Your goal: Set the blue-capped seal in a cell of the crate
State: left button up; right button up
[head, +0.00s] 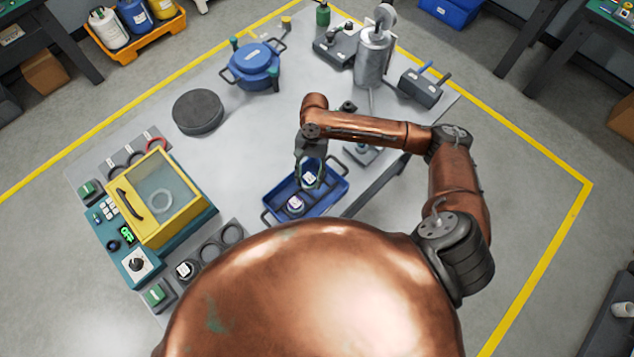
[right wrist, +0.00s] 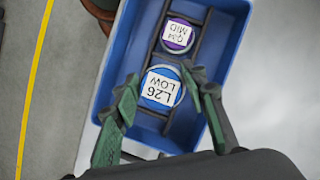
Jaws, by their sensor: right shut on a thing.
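The blue-capped seal (right wrist: 161,88) has a white label reading L26 LOW. It sits between the green fingertips of my right gripper (head: 311,180), which is shut on it. In the head view the seal's white label (head: 309,177) shows between the fingers. The blue crate (head: 331,203) is below the gripper, and the seal is over or in its near-arm end. Dark dividers (right wrist: 200,42) split the crate into cells. I cannot tell whether the seal touches the cell floor. My left gripper is not in view.
A purple-capped seal (right wrist: 177,36) stands in the neighbouring cell. A yellow-framed test chamber (head: 160,197) is left of the crate. A blue pot (head: 254,66), a dark round disc (head: 198,111) and a silver cylinder (head: 373,57) stand further back. The table middle is clear.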

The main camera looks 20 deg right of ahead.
jog(key=shift+w+d+f, duration=0.1)
jog(key=shift+d+f, duration=0.8)
jog(key=shift+f, duration=0.2)
jog(key=f, duration=0.2)
jog(key=d+f, duration=0.1)
jog(key=f, duration=0.1)
jog(key=shift+f+b, duration=0.1)
jog(key=shift+b, duration=0.2)
jog(key=o, duration=1.5)
jog(key=shift+f, duration=0.1)
jog(key=shift+w, duration=0.1)
jog(key=v, duration=1.2)
jog(key=shift+p, duration=0.35)
jog(key=shift+a, duration=0.1)
